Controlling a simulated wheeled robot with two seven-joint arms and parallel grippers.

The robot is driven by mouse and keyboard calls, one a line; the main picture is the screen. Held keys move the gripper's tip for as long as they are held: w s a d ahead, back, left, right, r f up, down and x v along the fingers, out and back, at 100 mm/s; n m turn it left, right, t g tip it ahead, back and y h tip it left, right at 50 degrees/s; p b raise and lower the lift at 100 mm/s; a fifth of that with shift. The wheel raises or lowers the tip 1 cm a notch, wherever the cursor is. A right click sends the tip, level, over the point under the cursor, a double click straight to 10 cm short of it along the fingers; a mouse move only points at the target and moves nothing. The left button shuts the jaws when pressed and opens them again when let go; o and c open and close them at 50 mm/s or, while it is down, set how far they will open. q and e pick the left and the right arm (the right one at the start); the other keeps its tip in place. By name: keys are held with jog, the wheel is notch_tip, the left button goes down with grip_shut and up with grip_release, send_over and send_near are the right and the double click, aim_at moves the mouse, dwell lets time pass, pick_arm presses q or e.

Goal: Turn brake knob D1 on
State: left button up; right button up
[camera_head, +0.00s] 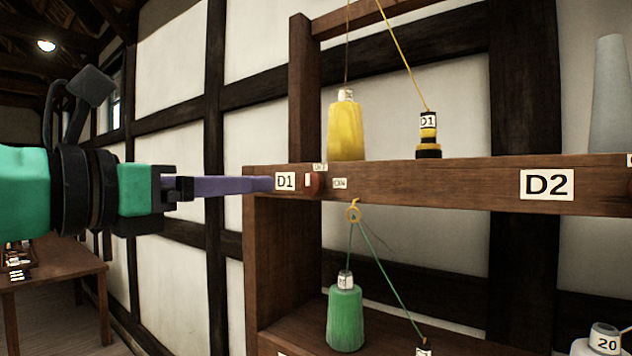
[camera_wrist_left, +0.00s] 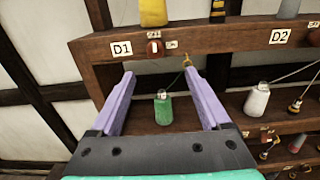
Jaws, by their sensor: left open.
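Brake knob D1 (camera_head: 315,184) is a small reddish-brown round knob on the front of the wooden shelf beam. It has a white mark on its face and stands right of the D1 label (camera_head: 285,181). Small tags sit above it and to its right; their print is hard to read. In the left wrist view the knob (camera_wrist_left: 154,49) shows ahead of the fingers, near the middle. My left gripper (camera_head: 272,184) has purple fingers, open and empty. It points at the beam, with its tips overlapping the D1 label's left edge in the head view. My right gripper is not in view.
The beam (camera_head: 430,188) carries a yellow bobbin (camera_head: 346,130) and a black-and-yellow spool (camera_head: 428,135). A yellow hook (camera_head: 353,212) with green cord hangs below the beam, above a green bobbin (camera_head: 345,317). The D2 label (camera_head: 547,184) is further right. Open room lies left of the shelf.

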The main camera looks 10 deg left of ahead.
pick_arm(q)
jog(key=p, duration=0.3)
send_near(309, 183)
jog(key=p+x, duration=0.1)
jog(key=x, duration=0.1)
jog(key=p+x, duration=0.1)
jog(key=x, duration=0.2)
jog(key=p+x, duration=0.2)
jog(key=shift+w+d+r, duration=0.1)
jog(key=shift+w+r, duration=0.2)
jog(key=shift+w+f, duration=0.2)
jog(key=shift+w, duration=0.2)
jog(key=shift+d, duration=0.1)
grip_shut()
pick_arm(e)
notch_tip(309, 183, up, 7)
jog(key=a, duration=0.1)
